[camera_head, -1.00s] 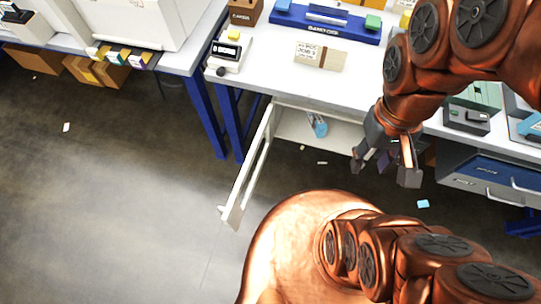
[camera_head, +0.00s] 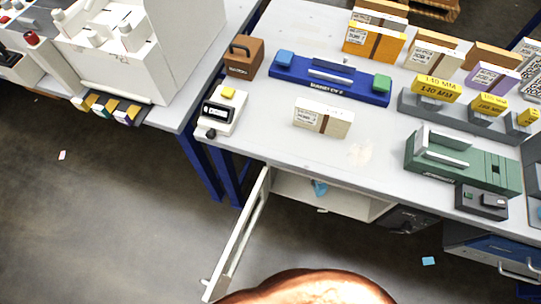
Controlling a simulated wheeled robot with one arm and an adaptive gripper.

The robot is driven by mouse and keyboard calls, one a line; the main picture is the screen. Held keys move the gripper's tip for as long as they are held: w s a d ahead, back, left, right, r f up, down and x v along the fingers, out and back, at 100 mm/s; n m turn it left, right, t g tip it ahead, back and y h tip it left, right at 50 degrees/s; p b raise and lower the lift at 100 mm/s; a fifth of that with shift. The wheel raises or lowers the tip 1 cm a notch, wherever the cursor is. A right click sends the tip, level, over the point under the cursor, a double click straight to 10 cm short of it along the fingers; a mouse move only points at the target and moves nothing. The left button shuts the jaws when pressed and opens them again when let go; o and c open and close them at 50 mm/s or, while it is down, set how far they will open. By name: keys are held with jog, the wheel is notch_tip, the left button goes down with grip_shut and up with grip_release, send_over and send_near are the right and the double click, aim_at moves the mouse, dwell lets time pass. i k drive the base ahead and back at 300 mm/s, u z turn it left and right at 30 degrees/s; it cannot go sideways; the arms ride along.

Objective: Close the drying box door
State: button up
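The drying box door (camera_head: 243,232) stands open under the front edge of the white table. It is a narrow pale panel seen nearly edge-on, swung out from the left side of the box toward me. A small handle or latch shows near its lower free end. The pale drying box (camera_head: 350,198) has an open front, and a blue item (camera_head: 319,187) shows inside it. The tabletop hides the upper part of the box. My gripper is not in view, so its place relative to the door cannot be seen.
My copper-coloured body is at the bottom, close to the door's free end. The white table (camera_head: 265,130) holds a blue rack (camera_head: 330,84), a green device (camera_head: 462,160) and several boxes. A blue drawer unit (camera_head: 490,250) is at right. Left floor is open.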

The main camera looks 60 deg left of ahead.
aim_at(216, 289)
jog(key=z, duration=1.05)
jog(key=k, duration=1.55)
jog(key=u, duration=1.45)
jog(key=k, duration=1.15)
jog(key=u, duration=1.45)
jog(key=i, duration=0.5)
